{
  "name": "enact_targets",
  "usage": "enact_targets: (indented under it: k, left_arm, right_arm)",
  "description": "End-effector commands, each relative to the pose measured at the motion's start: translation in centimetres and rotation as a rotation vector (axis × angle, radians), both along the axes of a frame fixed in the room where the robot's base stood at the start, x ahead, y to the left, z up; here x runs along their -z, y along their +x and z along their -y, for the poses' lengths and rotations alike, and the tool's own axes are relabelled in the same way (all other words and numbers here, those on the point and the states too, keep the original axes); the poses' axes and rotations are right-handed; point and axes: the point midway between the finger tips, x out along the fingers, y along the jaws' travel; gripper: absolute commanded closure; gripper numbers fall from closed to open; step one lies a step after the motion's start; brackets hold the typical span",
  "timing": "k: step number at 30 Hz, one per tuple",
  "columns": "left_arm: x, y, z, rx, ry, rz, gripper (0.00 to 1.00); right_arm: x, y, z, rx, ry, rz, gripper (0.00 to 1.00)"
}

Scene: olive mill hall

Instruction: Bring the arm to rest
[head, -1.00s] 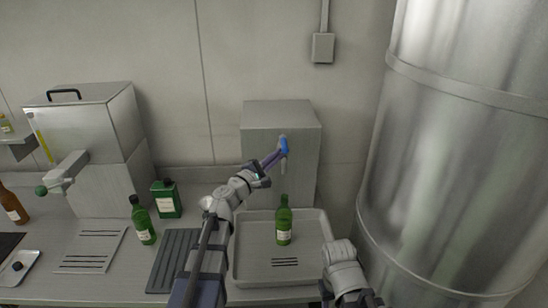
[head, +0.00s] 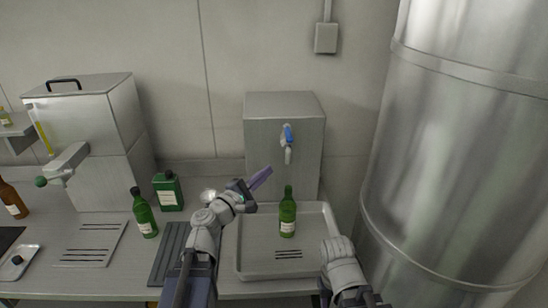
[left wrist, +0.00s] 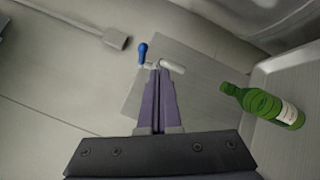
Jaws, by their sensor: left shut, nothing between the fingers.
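My left gripper (head: 260,178) is shut and empty, its purple fingers together. It points up and to the right, in front of the grey box with a blue-handled tap (head: 287,137), and looks apart from the tap. In the left wrist view the closed fingers (left wrist: 160,75) point toward the tap, whose blue lever (left wrist: 143,52) shows just beyond them. My right arm shows at the lower right of the head view, but its gripper is out of view. A green bottle (head: 287,213) stands upright in the grey tray (head: 246,262) below the tap.
Left of my left arm stand a green bottle (head: 144,214), a green can (head: 168,192) and a steel machine (head: 95,130). A dark ribbed mat (head: 167,254) lies by the arm. A large steel tank (head: 460,150) fills the right side.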

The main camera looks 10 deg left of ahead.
Motion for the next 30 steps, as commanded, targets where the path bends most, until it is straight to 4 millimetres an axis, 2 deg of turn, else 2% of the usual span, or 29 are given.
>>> enact_targets:
  k: [2,5,9,12,14,17,21,25,30]
  left_arm:
    - [1.0,-0.3,1.9,0.048,0.065,-0.004,1.00]
    - [3.6,-1.3,6.3,0.172,0.235,-0.016,1.00]
    - [9.8,-4.8,13.4,0.432,0.575,-0.041,1.00]
    - [14.6,-8.1,16.6,0.624,0.821,-0.064,1.00]
    - [17.4,-10.1,17.7,0.737,0.965,-0.084,1.00]
    - [21.7,-13.5,18.2,0.923,1.202,-0.120,1.00]
    - [25.9,-17.5,16.7,1.155,1.507,-0.194,1.00]
    - [27.8,-19.9,14.5,1.308,1.731,-0.271,1.00]
    - [28.2,-21.3,12.2,1.412,1.903,-0.352,1.00]
  right_arm:
    - [0.2,0.0,0.0,0.000,0.000,0.000,0.50]
    - [0.6,0.0,0.0,0.000,0.000,0.000,0.50]
    - [1.4,0.0,0.0,0.001,0.000,0.000,0.50]
    - [1.8,0.0,0.0,0.001,0.000,0.000,0.50]
    - [2.1,0.0,0.0,0.001,0.000,0.000,0.50]
    - [2.6,0.0,0.0,0.001,0.000,0.000,0.50]
    - [3.1,0.0,0.0,0.001,0.000,0.000,0.50]
    - [3.5,0.0,0.0,0.002,0.000,0.000,0.50]
    - [3.8,0.0,0.0,0.002,0.000,0.000,0.50]
